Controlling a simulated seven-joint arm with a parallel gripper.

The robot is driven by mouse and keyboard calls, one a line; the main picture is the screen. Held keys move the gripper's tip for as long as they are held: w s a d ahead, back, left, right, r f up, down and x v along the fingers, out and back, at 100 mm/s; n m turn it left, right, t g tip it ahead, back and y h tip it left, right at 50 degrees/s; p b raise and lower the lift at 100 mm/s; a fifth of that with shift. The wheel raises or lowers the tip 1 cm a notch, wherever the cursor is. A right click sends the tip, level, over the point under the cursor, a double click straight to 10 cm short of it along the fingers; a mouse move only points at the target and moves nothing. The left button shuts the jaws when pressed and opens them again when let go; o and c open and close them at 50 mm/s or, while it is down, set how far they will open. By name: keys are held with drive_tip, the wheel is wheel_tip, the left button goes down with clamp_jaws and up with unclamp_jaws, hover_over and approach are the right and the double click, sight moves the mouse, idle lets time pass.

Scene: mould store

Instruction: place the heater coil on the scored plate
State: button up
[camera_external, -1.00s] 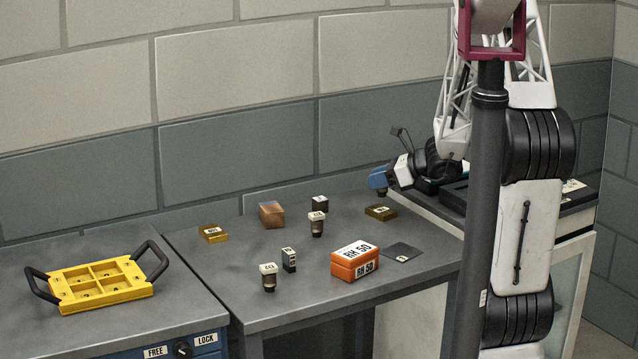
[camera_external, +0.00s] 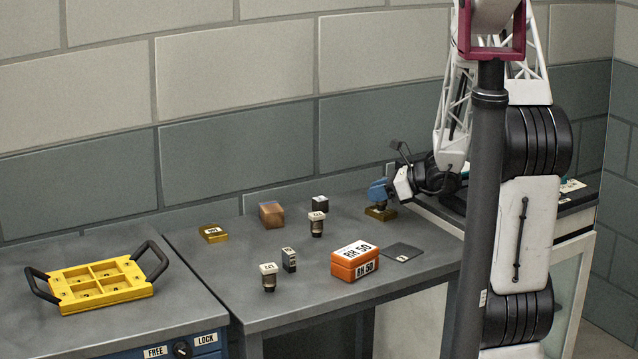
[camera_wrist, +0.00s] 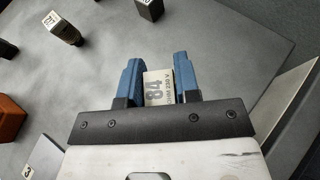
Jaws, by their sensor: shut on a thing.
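My gripper (camera_external: 380,194) is at the far right of the bench, pointing down with its blue fingers closed. The wrist view hides the plate.
Two similar pale-capped pieces (camera_external: 317,224) (camera_external: 269,277) stand to the left. An orange box (camera_external: 355,262) and a dark flat plate (camera_external: 404,252) lie nearer the front. Another brass-coloured plate (camera_external: 213,233) and a brown block (camera_external: 271,214) are further left. A yellow tray (camera_external: 100,294) sits on the left bench.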

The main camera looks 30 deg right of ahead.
drive_tip(key=shift+f, duration=0.1)
drive_tip(key=o, duration=1)
drive_tip(key=shift+v, duration=6)
drive_tip(key=shift+a+r, duration=0.15)
drive_tip(key=shift+r, duration=0.1)
